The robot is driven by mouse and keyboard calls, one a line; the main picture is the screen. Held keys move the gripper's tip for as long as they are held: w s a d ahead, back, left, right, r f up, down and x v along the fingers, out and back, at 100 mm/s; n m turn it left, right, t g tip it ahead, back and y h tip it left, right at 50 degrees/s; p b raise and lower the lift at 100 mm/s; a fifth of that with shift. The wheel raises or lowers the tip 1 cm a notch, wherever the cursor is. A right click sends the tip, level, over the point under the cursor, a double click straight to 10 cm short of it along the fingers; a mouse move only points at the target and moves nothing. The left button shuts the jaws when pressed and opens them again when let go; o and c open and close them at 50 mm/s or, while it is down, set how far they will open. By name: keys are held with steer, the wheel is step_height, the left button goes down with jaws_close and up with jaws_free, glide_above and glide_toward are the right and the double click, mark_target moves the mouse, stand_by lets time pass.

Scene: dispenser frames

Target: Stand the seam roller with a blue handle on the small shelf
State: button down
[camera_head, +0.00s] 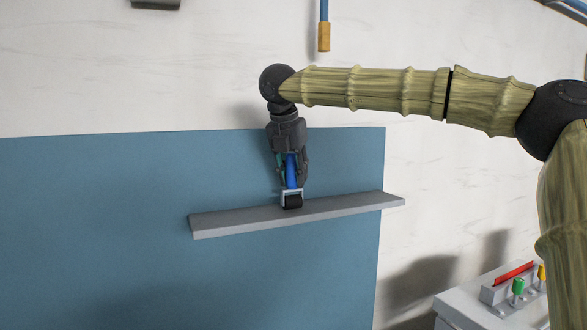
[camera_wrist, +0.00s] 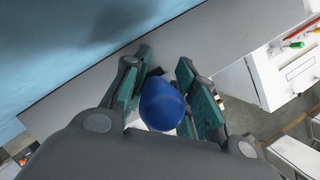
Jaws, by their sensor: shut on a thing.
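The seam roller (camera_head: 291,171) has a blue handle, a light metal fork and a dark roller. It is upright with the handle up and the roller down, at the small grey shelf (camera_head: 236,219). The roller overlaps the shelf in the head view, and I cannot tell whether it touches the top. My gripper (camera_head: 290,170) points down and is shut on the blue handle. In the wrist view the round blue handle end (camera_wrist: 161,104) sits between the teal pads of my gripper (camera_wrist: 168,98). The roller's lower part is hidden there.
The shelf sticks out from a blue wall panel (camera_head: 90,220). A grey cabinet (camera_head: 465,305) at lower right carries a red-handled tool (camera_head: 514,272) and a green-handled tool (camera_head: 518,286). A blue rod with a brass end (camera_head: 324,38) hangs above. The shelf is clear on both sides of the roller.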

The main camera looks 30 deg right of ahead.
steer(key=shift+f, duration=0.25)
steer(key=c, duration=1.1)
jaws_free()
steer(key=shift+r, duration=0.1)
steer(key=shift+c, duration=0.2)
steer(key=shift+a, duration=0.1)
steer(key=shift+r, duration=0.15)
steer(key=b+v, duration=0.4)
steer(key=v, duration=0.8)
steer(key=shift+b, duration=0.35)
